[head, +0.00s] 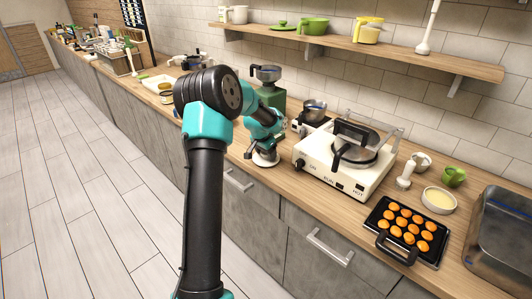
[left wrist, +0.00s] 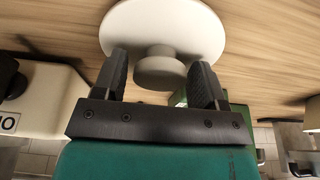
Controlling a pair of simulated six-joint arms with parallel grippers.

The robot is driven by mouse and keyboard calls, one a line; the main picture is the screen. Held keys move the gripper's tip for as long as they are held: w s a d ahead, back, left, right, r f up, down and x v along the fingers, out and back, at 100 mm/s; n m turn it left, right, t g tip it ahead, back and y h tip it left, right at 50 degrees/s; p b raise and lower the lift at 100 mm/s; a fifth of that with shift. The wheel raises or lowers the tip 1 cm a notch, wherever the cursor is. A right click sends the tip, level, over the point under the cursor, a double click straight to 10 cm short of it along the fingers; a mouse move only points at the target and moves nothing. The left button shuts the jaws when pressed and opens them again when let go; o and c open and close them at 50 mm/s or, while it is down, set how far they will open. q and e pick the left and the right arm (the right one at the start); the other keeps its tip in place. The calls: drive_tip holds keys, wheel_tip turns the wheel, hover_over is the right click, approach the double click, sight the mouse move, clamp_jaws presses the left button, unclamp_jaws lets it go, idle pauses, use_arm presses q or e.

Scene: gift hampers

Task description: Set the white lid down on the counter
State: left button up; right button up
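The white lid (head: 262,158) is a round disc with a knob on top. In the head view it lies flat at the counter (head: 235,141), below my left gripper (head: 264,146). In the left wrist view the lid (left wrist: 165,25) is close over the wood, with its knob (left wrist: 160,72) between the two fingers of my left gripper (left wrist: 160,75). Narrow gaps show between the fingers and the knob, so the gripper looks open around it. The lid's underside is hidden, and its contact with the wood is hard to see. My right gripper is out of view.
A green-based appliance (head: 267,100) stands just behind the lid. A white waffle maker (head: 345,160) is to its right, with a small scale and pot (head: 312,112) behind. A black tray of orange pieces (head: 405,232) lies farther right. Free wood lies left of the lid.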

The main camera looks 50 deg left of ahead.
sight(261, 161)
use_arm(q)
drive_tip(key=shift+o, duration=0.7)
drive_tip(key=shift+r, duration=0.15)
drive_tip(key=v, duration=1.2)
